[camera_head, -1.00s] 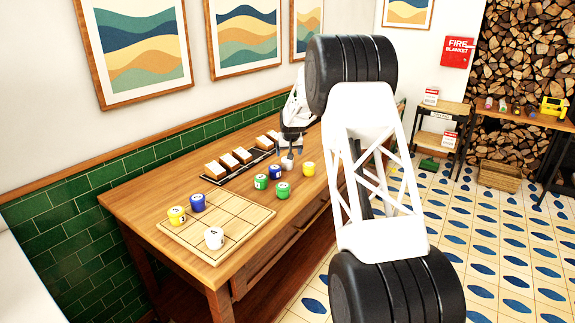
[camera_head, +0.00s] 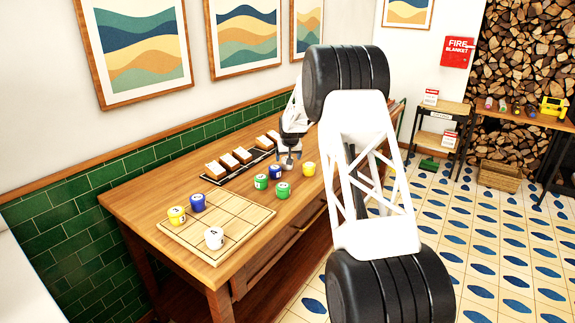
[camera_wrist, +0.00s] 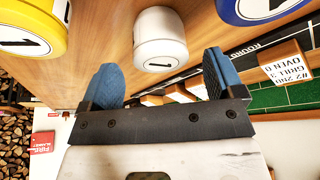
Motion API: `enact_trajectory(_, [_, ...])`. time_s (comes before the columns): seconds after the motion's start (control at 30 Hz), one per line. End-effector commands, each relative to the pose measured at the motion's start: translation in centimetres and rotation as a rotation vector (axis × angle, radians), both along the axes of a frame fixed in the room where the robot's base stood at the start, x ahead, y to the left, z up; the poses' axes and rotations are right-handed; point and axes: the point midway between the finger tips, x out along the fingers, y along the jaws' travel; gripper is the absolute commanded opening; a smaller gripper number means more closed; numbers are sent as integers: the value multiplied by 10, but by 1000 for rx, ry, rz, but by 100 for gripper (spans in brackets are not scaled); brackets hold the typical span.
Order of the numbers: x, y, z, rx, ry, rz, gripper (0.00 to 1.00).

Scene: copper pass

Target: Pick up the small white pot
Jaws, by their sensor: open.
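In the wrist view a white pot (camera_wrist: 160,38) with a 1 on its top stands just beyond the fingertips, roughly centred between them. My gripper (camera_wrist: 159,62) is open, with blue finger pads, and nothing is between the pads. In the head view my gripper (camera_head: 288,160) is low over the table, just behind a blue pot (camera_head: 276,172); the pot marked 1 is hard to make out there. Another white pot (camera_head: 214,238), marked 4, stands on the front of the wooden grid board (camera_head: 236,229), well away from my gripper.
Beside the pot marked 1 are a yellow pot (camera_wrist: 32,28) and a blue pot (camera_wrist: 258,8). Green pots (camera_head: 261,181) (camera_head: 284,190) stand nearby. A dark tray (camera_head: 213,181) with several blocks lies along the wall side. Much of the grid board is clear.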

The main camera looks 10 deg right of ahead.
Motion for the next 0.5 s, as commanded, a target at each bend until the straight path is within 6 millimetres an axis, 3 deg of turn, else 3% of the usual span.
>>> enact_trajectory(0.5, [16,1,-37,-1,0,-1,87])
